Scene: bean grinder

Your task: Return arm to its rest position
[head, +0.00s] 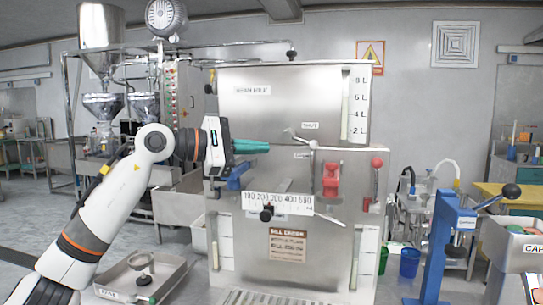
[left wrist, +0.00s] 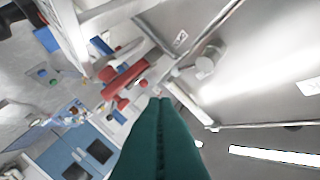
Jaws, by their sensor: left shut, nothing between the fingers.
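My left gripper (head: 252,146) reaches in from the left in the head view. Its teal fingers are shut and empty, in front of the steel bean grinder cabinet (head: 255,110), left of the lever marked near the SHUT label (head: 310,126). In the left wrist view the shut teal fingers (left wrist: 160,105) fill the lower middle, with a red clamp-like part (left wrist: 125,80) beyond them. That red part (head: 331,180) sits on the cabinet front, apart from the fingers in the head view.
A steel tray (head: 170,290) with a small round holder stands at lower left. A blue stand (head: 437,240) with a black-knobbed lever is at right. A ruler-like scale (head: 278,203) crosses the cabinet front below the gripper. Green and blue bins stand on the floor at right.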

